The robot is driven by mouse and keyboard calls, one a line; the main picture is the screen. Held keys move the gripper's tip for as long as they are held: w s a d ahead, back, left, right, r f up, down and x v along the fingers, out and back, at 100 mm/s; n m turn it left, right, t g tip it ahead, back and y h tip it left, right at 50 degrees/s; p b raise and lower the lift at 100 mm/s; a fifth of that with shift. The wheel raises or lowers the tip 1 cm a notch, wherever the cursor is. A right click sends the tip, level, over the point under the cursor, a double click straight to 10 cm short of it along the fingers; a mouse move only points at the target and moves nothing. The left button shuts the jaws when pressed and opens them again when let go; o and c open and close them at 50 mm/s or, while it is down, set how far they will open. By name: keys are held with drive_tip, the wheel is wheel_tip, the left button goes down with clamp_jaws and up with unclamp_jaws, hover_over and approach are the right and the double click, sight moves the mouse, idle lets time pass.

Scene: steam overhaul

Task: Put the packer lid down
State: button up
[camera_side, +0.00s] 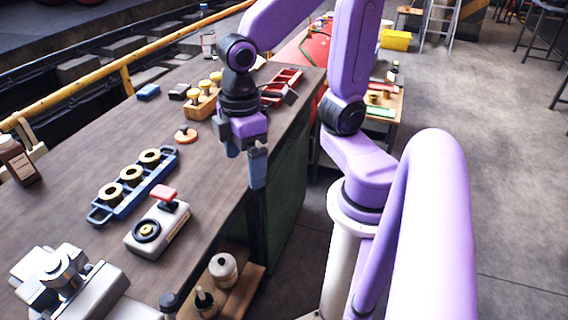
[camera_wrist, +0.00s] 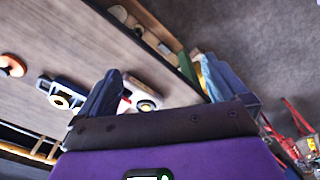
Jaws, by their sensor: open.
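I cannot tell for sure which thing is the packer lid. A grey device (camera_side: 150,236) with a black ring and a red-topped lever (camera_side: 163,193) stands on the bench; the red part sits above its body at the back. In the wrist view the device (camera_wrist: 147,105) is partly hidden by a finger. An orange disc with a dark knob (camera_side: 186,135) lies flat on the bench, and it also shows in the wrist view (camera_wrist: 12,65). My gripper (camera_side: 245,158) is open and empty, above the bench's right edge and apart from both; its fingers also show in the wrist view (camera_wrist: 163,88).
A blue tray (camera_side: 104,213) holds brass rings left of the grey device. A wooden block with brass pieces (camera_side: 201,104) and a red tray (camera_side: 283,87) stand at the back. A grey machine (camera_side: 68,287) stands at front left. A low shelf (camera_side: 237,287) holds jars.

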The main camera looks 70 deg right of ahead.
drive_tip(key=s+d+f+n, duration=0.1)
drive_tip(key=s+d+n, duration=0.1)
drive_tip(key=s, duration=0.5)
drive_tip(key=shift+d+f, duration=0.3)
drive_tip(key=shift+d, duration=0.05)
